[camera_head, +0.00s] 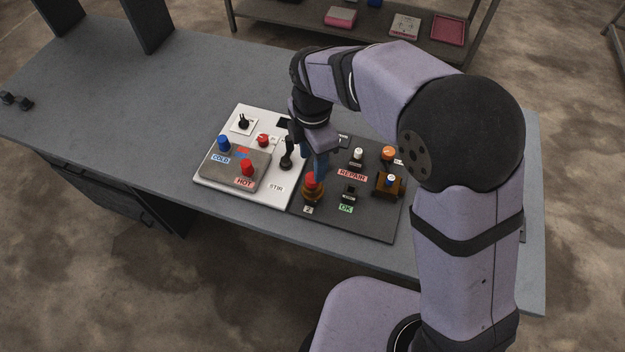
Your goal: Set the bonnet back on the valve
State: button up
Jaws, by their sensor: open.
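A brass piece with a red top (311,182) stands upright on the left part of the dark panel (372,228), behind a small white label. Another brass body (388,187) with a blue-and-white top stands at the panel's right side. An orange round cap (388,153) is just behind it. I cannot tell for sure which of these is the bonnet and which the valve. My gripper (318,164) is open, pointing down, with blue fingers close behind or above the red-topped piece. The arm hides part of the panel's back, and whether the fingers touch the piece is unclear.
A white panel (215,190) with blue and red knobs, a STIR label and a black lever (286,155) adjoins on the left. The dark panel has REPAIR (352,173) and OK (346,209) labels. The grey table (120,110) is mostly clear to the left.

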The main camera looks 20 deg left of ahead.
aim_at(313, 184)
notch_tip(313, 184, down, 8)
jog(key=b, duration=0.5)
jog(key=shift+f, duration=0.1)
jog(key=shift+s+d+f, duration=0.1)
jog(key=shift+s, duration=0.05)
